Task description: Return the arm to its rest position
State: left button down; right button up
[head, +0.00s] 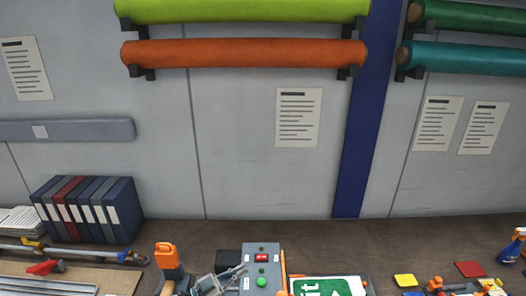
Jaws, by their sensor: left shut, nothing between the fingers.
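My left gripper (238,271) is at the bottom edge of the head view, left of centre. Its grey fingers are shut with nothing between them, in front of or beside a grey control box (262,262) with red and green buttons. I cannot tell whether they touch it. Most of my left arm is below the picture. My right gripper is not in view. A green sign with white lettering (322,287) lies right of the box, partly cut off.
An orange upright object (168,262) stands left of the gripper. Binders (88,209) and clamps (70,252) are at the left. Yellow (405,280) and red (470,269) pieces and a spray bottle (514,246) are at the right.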

pick_arm(q)
jog(key=s+a+f+n+t+y, duration=0.2)
jog(key=s+a+f+n+y, duration=0.25)
jog(key=f+n+y, duration=0.35)
jog(key=s+a+f+n+t+y, duration=0.2)
jog(key=s+a+f+n+y, duration=0.3)
jog(key=f+y, duration=0.45)
jog(key=s+a+f+g, duration=0.1)
jog(key=s+f+g, duration=0.25)
jog(key=s, duration=0.45)
jog(key=s+a+f+g, duration=0.2)
jog(key=s+f+g, duration=0.15)
jog(key=s, duration=0.55)
jog(key=s+a+f+g, duration=0.1)
jog(key=s+f+g, duration=0.25)
jog(key=s, duration=0.45)
notch_tip(320, 180, down, 31)
jog(key=s+g+b, duration=0.2)
jog(key=b, duration=0.1)
jog(key=s+a+f+m+y+b, duration=0.1)
jog(key=s+a+f+b, duration=0.2)
jog(key=s+f, duration=1.4)
jog(key=shift+a+g, duration=0.15)
jog(key=shift+g, duration=0.2)
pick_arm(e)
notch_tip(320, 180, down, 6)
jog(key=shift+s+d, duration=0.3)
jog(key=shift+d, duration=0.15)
pick_arm(q)
jog(key=shift+s, duration=0.1)
